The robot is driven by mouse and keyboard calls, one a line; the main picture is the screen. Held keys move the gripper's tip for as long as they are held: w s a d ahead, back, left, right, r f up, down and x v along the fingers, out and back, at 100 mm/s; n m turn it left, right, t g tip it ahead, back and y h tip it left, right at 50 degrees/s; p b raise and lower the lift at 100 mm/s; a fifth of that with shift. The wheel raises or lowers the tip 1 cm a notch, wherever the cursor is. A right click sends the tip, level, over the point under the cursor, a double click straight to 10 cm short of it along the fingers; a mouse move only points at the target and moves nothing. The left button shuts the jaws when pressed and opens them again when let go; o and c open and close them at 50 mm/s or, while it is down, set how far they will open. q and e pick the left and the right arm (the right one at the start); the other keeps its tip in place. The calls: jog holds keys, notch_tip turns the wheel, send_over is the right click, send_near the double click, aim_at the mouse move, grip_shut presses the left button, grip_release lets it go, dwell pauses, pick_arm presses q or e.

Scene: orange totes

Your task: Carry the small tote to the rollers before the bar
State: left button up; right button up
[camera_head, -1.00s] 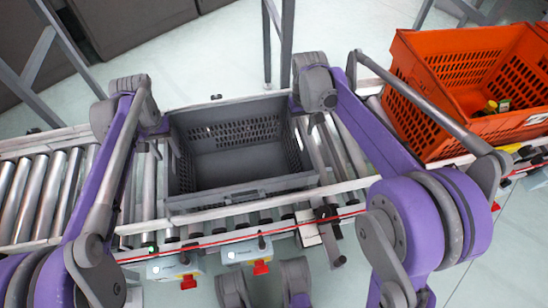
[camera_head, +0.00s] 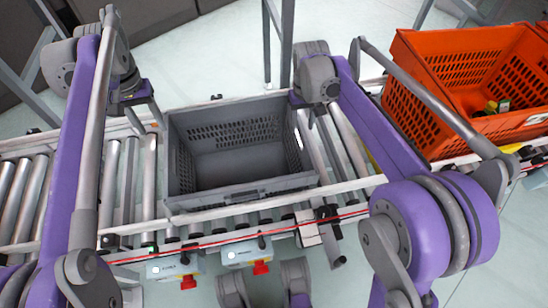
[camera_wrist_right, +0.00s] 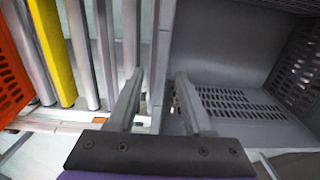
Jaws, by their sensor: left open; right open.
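The small grey tote (camera_head: 240,193) stands empty and upright on the roller conveyor in the head view. Its inside also shows at the right of the right wrist view (camera_wrist_right: 225,50). My right gripper (camera_head: 310,118) is open at the tote's right wall; in the right wrist view its fingers (camera_wrist_right: 160,90) lie on either side of that wall's rim. My left gripper (camera_head: 143,118) is open and empty, up and left of the tote, apart from its left wall. A yellow bar (camera_wrist_right: 52,50) lies across the conveyor between the grey tote and the orange tote.
A larger orange tote (camera_head: 420,110) with small items inside stands on the conveyor to the right. Bare rollers (camera_head: 50,185) run left of the grey tote, and several lie between it and the yellow bar. Control boxes with red buttons (camera_head: 262,268) hang along the near rail.

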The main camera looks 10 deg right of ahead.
notch_tip(320, 180, up, 9)
jog(key=shift+r, duration=0.2)
jog(key=shift+f, duration=0.1)
dwell(0.5)
